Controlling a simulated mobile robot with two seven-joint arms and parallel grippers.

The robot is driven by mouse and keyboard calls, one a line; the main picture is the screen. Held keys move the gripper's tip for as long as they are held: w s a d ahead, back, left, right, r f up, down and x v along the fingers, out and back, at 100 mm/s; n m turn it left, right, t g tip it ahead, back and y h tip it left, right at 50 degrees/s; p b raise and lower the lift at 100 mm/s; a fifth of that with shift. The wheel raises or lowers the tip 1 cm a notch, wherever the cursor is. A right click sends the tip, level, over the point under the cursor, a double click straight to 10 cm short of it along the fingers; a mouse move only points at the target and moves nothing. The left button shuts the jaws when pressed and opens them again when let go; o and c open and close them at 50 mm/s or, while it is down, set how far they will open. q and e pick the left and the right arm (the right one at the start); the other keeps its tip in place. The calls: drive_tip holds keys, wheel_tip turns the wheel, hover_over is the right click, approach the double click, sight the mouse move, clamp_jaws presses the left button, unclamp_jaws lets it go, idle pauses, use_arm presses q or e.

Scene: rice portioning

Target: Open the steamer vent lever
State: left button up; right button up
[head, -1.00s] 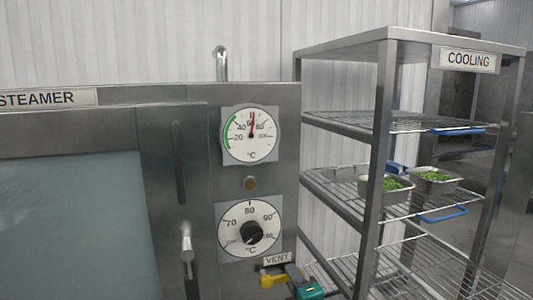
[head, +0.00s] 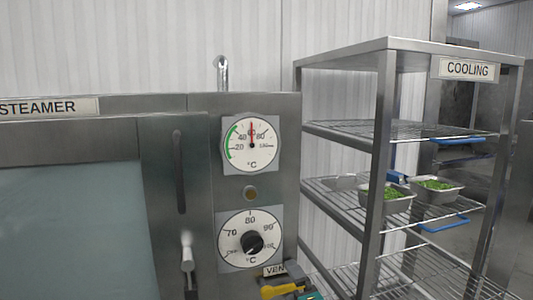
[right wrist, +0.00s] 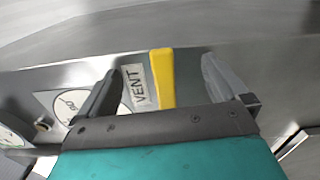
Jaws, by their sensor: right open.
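The yellow vent lever (head: 280,290) is at the bottom edge of the head view, on the steamer front just below the VENT label (head: 272,270). In the right wrist view the lever (right wrist: 163,80) stands beside the VENT label (right wrist: 139,88). My right gripper (head: 294,271) is partly in the head view, its dark finger covering the label's right end. In the right wrist view my right gripper (right wrist: 158,80) is open, with the lever between its two fingers and a gap on each side. My left gripper is not in view.
The steamer front (head: 200,260) carries a temperature gauge (head: 251,145), a dial (head: 250,238) and a door handle (head: 187,255). On the right stands the cooling rack (head: 385,150) with two pans of green food (head: 386,201) on a shelf.

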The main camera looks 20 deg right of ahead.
drive_tip(key=shift+s, duration=0.1)
drive_tip(key=s, duration=0.8)
drive_tip(key=shift+d, duration=0.15)
